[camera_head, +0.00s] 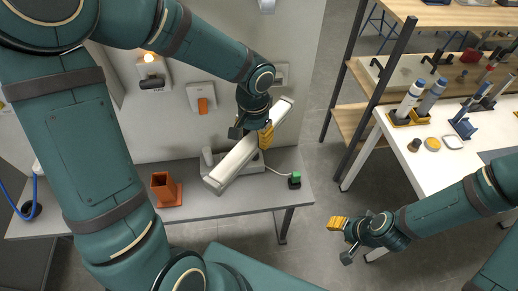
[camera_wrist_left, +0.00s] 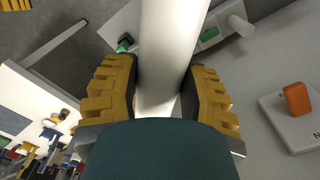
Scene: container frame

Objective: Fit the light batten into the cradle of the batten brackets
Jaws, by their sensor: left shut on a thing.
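The light batten (camera_head: 232,163) is a long white bar, slanting from lower left to upper right in the head view. My left gripper (camera_head: 258,134) is shut on it near its middle. In the left wrist view the batten (camera_wrist_left: 168,50) runs between the two yellow fingers (camera_wrist_left: 160,95). A pale grey fixture (camera_head: 253,165) with an upright post is partly hidden beneath and behind the batten; it may be the batten brackets. I cannot tell whether the batten touches it. My right gripper (camera_head: 345,240) is open and empty, over the floor gap.
The grey bench (camera_head: 240,199) carries an orange-brown holder (camera_head: 165,190) and a green plug (camera_head: 294,180) on a white cable. Behind it, the wall panel carries an orange switch (camera_head: 203,105) and a lit lamp (camera_head: 149,58). A white table (camera_head: 400,155) with tools stands right.

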